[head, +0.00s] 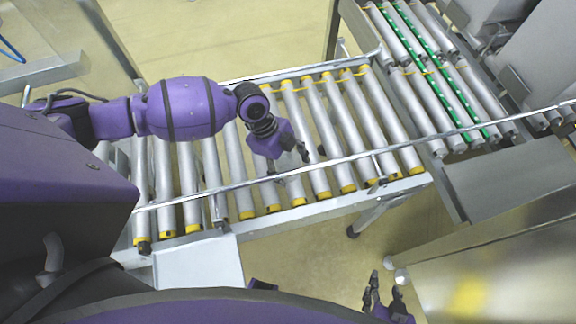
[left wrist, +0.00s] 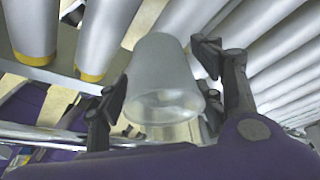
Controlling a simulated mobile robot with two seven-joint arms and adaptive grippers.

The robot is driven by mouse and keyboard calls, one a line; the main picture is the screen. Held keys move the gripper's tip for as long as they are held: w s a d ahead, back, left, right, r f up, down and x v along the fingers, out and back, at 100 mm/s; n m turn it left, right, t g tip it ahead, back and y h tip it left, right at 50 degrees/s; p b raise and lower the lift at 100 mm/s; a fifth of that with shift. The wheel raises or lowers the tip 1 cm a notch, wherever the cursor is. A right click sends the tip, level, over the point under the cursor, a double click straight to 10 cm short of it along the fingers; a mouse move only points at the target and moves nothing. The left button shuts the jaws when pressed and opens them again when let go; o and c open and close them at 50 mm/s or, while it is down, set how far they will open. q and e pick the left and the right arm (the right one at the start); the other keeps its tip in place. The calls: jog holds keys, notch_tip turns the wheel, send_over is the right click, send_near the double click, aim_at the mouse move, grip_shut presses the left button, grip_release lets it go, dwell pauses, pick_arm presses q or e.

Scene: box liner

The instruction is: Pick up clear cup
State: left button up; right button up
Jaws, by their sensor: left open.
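The clear cup (left wrist: 163,85) shows in the left wrist view as a frosted, see-through tumbler. It stands between the two dark fingers of my left gripper (left wrist: 164,72), with its wider, open-looking end nearer the camera. The fingers are spread, one on each side of the cup, and I cannot tell whether either touches it. In the head view my left gripper (head: 292,152) is over the roller conveyor, and the cup cannot be made out clearly there. My right gripper (head: 384,286) is at the bottom of the head view, fingers apart and empty, away from the conveyor.
The roller conveyor (head: 318,110) has grey rollers with yellow ends. A thin metal rail (head: 345,160) crosses over it on the near side. A second conveyor with green strips (head: 440,85) lies at the upper right. A metal surface (head: 490,260) stands at lower right.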

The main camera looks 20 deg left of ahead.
pick_arm(q)
jog(key=c, duration=0.6)
jog(key=shift+r, duration=0.1)
